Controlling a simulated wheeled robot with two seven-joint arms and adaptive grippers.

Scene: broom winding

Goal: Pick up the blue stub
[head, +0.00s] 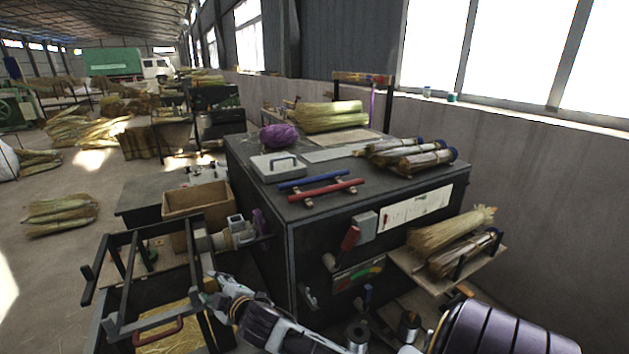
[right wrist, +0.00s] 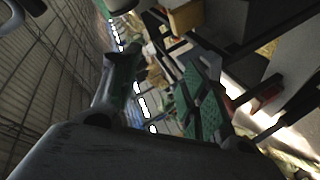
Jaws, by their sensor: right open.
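A short blue rod (head: 307,178), the likely blue stub, lies on the dark cabinet top near its front left edge. It rests on small supports, just behind a parallel red rod (head: 326,190). My right gripper (head: 216,289) is low in the head view, in front of and below the cabinet top, by the dark metal frame. It is well apart from the blue rod. In the right wrist view its green-padded fingers (right wrist: 165,95) are spread with nothing held between them. The blue rod cannot be made out in the wrist view. My left gripper is not in view.
The dark cabinet (head: 345,240) carries a grey box (head: 278,166), purple twine (head: 279,136) and straw bundles (head: 410,155). A metal frame (head: 140,270) and a wooden box (head: 196,200) stand left.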

